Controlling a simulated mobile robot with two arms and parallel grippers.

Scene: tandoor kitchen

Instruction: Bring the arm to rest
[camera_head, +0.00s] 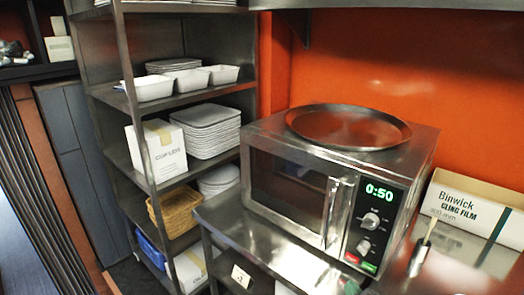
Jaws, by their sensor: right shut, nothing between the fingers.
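My right gripper (341,279) shows only in part at the bottom edge, right of the middle, in front of the steel counter below the microwave. It is shut, and I see nothing held in it. The rest of my right arm is out of the picture below. My left gripper is not in view.
A steel microwave (292,190) showing 0:50 stands on the counter (262,240), with a round dark tray (348,127) on top. A cling film box (470,207) and a brush-like tool (422,249) are at the right. A shelf rack (112,95) with dishes stands left.

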